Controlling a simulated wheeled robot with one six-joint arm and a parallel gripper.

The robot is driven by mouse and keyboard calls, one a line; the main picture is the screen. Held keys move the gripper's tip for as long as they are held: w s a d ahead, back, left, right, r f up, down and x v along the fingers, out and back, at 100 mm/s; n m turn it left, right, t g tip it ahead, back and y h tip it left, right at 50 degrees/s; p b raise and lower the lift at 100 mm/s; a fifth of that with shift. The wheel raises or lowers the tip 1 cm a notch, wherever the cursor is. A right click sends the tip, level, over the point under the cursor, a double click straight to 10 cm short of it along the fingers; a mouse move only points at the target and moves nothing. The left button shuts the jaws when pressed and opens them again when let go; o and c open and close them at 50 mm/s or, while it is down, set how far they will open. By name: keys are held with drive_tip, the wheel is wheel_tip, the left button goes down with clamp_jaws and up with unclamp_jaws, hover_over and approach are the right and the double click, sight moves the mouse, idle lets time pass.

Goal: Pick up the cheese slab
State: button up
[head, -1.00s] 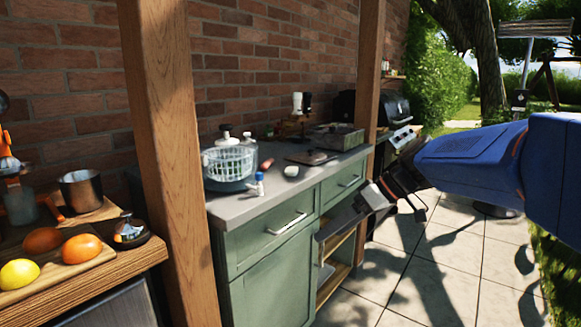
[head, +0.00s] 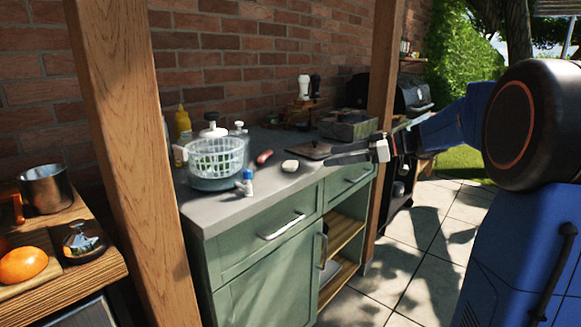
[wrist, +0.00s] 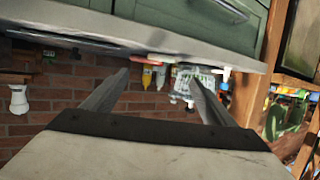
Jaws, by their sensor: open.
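A small pale rounded lump (head: 290,166), which looks like the cheese slab, lies on the grey counter (head: 228,208) near its front edge in the head view. My gripper (head: 329,160) is open and empty. Its fingers point left, at the right of the pale lump and apart from it in the picture. In the wrist view, which is upside down, the open fingers (wrist: 157,78) spread below the counter's edge.
A white colander in a bowl (head: 215,158), a blue-and-white bottle (head: 247,184) and a reddish sausage-like item (head: 264,157) stand or lie to the left of the lump. A dark board (head: 312,150) and a grey box (head: 348,127) are behind. A wooden post (head: 125,150) rises in front.

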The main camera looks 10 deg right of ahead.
sight(292, 164)
drive_tip(key=x, duration=1.3)
drive_tip(key=shift+s, duration=0.15)
drive_tip(key=c, duration=1.1)
